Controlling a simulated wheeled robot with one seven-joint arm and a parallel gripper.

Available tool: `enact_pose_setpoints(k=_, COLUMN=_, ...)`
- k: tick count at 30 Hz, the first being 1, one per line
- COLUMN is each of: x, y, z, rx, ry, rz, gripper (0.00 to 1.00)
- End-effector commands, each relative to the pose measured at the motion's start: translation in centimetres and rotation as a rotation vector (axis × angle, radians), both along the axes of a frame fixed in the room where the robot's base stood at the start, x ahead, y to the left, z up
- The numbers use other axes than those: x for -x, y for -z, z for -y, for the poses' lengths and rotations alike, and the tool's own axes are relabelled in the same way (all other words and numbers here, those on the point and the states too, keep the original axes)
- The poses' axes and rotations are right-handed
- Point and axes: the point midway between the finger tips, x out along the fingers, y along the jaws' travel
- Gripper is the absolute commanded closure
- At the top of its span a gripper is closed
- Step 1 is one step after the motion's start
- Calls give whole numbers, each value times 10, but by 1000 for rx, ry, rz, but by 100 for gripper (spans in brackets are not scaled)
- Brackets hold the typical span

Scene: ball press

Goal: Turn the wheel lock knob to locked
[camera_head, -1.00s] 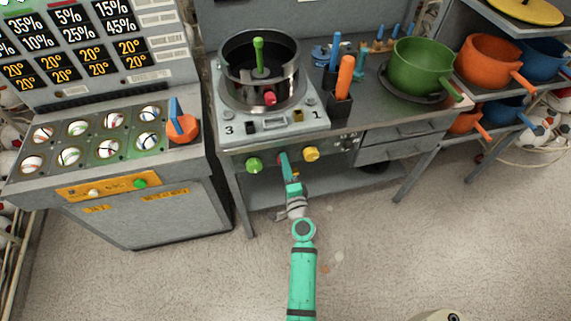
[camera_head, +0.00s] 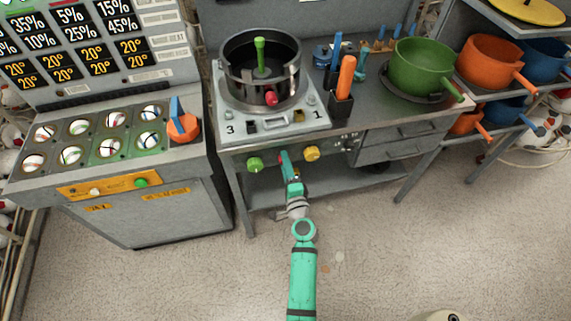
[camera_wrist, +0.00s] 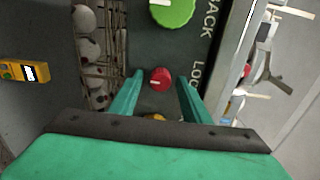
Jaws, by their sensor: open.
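The front panel of the press table (camera_head: 228,160) carries a green knob (camera_head: 255,164), a red knob (camera_wrist: 160,79) and a yellow knob (camera_head: 312,153). Lettering starting "LOC" runs beside the red knob in the wrist view; its end is hidden. The red knob has a pale pointer line lying roughly across the wrist picture. My gripper (camera_wrist: 160,77) is open, with one finger on each side of the red knob and a visible gap to each. In the head view my gripper (camera_head: 285,165) is at the panel and hides most of the red knob.
The green knob (camera_wrist: 172,12) is just beyond my fingertips in the wrist view. The round press pot (camera_head: 235,75) stands on the table above. A grey cabinet (camera_head: 150,205) is to the left, drawers (camera_head: 392,150) to the right. The floor in front is clear.

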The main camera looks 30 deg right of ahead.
Motion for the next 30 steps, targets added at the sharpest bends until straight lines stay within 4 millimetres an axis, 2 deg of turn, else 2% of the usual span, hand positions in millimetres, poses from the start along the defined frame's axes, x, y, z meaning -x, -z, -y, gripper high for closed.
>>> enact_pose_setpoints(k=5, x=11, y=1, z=-1, rx=0, ry=3, rz=-1, gripper=57)
enact_pose_setpoints(k=15, x=66, y=2, z=-15, rx=-1, ry=2, rz=-3, gripper=57)
enact_pose_setpoints(k=21, x=93, y=1, z=-22, rx=-1, ry=0, rz=-2, gripper=57)
enact_pose_setpoints(k=30, x=106, y=0, z=-26, rx=0, ry=-1, rz=0, gripper=57)
